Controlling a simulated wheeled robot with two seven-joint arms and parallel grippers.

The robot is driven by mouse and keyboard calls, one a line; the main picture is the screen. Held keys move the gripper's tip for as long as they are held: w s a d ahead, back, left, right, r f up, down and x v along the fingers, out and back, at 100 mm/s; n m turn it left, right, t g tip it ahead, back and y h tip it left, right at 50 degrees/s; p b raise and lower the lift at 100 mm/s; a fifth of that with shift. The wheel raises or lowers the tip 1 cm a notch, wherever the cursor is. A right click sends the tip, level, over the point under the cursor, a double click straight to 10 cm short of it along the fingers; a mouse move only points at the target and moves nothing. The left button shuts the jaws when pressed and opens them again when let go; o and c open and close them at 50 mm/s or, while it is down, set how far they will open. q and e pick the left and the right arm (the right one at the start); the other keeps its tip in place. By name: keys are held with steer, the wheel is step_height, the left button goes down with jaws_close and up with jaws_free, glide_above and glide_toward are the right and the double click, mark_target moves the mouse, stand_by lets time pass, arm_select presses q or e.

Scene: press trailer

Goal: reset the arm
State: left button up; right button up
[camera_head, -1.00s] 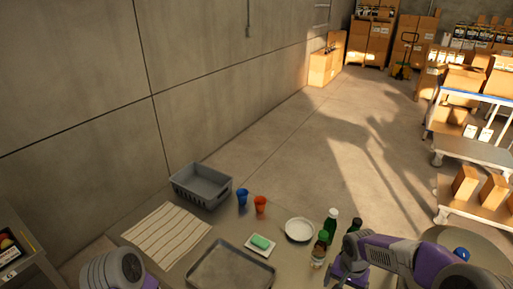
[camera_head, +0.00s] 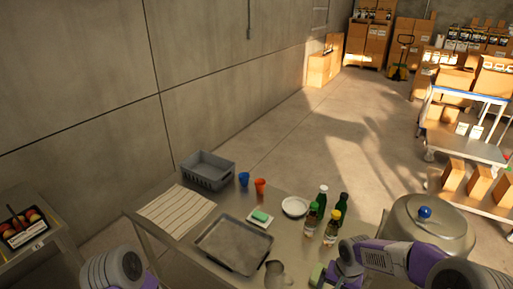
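My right arm comes in from the bottom right. Its purple gripper (camera_head: 335,272) is low over the table's front right part, below the bottles and apart from them. Its fingers are small and partly cut off, so I cannot tell whether they are open. A small green block-like shape at its tip is unclear. My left arm (camera_head: 118,268) shows only as a grey and purple link at the bottom left; its gripper is out of view. A yellow-capped bottle (camera_head: 332,230) and a green-capped bottle (camera_head: 311,219) stand upright before two dark green bottles (camera_head: 321,198).
The table holds a grey tray (camera_head: 203,247), striped cloth (camera_head: 163,203), grey basket (camera_head: 230,176), blue cup (camera_head: 244,179), orange cup (camera_head: 260,186), white plate (camera_head: 287,212), and green sponge (camera_head: 260,216). A large lidded pot (camera_head: 463,228) stands beside the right arm.

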steer(key=a+f+n+y, duration=0.1)
steer(key=a+f+y, duration=0.1)
steer(key=a+f, duration=0.45)
steer(key=s+a+f+n+y, duration=0.1)
steer(key=s+a+f, duration=0.3)
steer(key=s+f, duration=0.25)
steer(key=s+a+f+n+y, duration=0.1)
steer(key=s+a+f, duration=0.3)
steer(key=s+f, duration=0.25)
arm_select(q)
step_height(320, 180, down, 18)
steer(key=w+b, duration=0.2)
steer(key=b, duration=1.5)
steer(key=shift+r, duration=0.2)
arm_select(e)
step_height(320, 180, down, 17)
steer(key=shift+d, duration=0.25)
